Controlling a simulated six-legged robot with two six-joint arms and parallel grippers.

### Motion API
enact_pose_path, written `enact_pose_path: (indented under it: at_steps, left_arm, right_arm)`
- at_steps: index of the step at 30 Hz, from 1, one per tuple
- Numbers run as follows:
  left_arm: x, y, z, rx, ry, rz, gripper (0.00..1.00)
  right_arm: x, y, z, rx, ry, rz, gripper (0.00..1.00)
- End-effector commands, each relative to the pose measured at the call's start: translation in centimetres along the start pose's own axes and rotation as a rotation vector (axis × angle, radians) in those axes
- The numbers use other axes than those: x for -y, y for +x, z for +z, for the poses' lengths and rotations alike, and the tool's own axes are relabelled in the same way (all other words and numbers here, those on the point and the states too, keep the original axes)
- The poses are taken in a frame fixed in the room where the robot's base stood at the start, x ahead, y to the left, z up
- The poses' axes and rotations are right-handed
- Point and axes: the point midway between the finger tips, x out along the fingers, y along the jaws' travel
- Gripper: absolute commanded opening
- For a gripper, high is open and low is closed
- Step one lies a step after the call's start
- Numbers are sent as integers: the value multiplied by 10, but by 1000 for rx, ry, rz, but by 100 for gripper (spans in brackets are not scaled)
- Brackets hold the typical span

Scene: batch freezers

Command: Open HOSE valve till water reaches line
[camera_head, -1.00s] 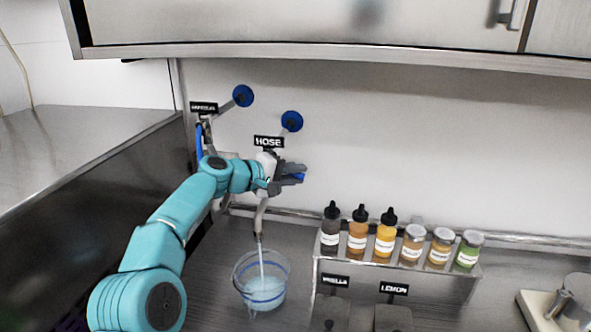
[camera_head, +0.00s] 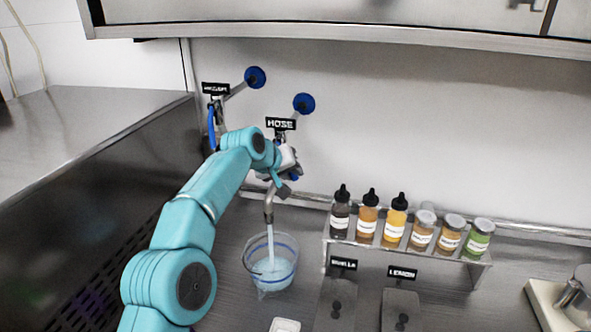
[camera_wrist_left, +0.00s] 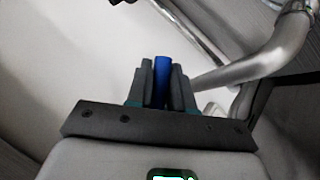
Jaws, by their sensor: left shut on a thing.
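The tap under the black HOSE sign (camera_head: 281,124) has a metal spout (camera_head: 268,207) from which a stream of water runs. The stream falls into a clear container (camera_head: 271,262) with blue line markings. Pale blue water (camera_head: 272,272) lies in its lower part, and its exact level against the line is hard to read. My left gripper (camera_head: 288,178) is at the HOSE valve. In the left wrist view its fingers are shut on the blue valve handle (camera_wrist_left: 162,82), with the metal pipe beside them. The arm partly hides the valve in the head view. My right gripper is not in view.
A second tap (camera_head: 215,105) with its own sign is to the left. A rack (camera_head: 325,250) with several bottles and jars stands to the right. A steel counter with a raised side (camera_head: 95,150) is at left, and a cabinet overhangs above.

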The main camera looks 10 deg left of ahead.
Motion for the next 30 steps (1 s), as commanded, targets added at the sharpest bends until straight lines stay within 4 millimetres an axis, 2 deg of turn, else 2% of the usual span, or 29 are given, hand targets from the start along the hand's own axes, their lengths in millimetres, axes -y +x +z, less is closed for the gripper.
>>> enact_pose_path:
  at_steps: [21,22,23,30]
  left_arm:
    - [5,1,1,-5,49,-49,0]
    - [5,1,1,-5,49,-49,31]
    - [5,1,1,-5,49,-49,41]
    - [5,1,0,-7,48,-48,41]
  right_arm:
    - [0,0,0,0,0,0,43]
    - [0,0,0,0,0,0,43]
    - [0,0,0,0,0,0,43]
    - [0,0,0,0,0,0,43]
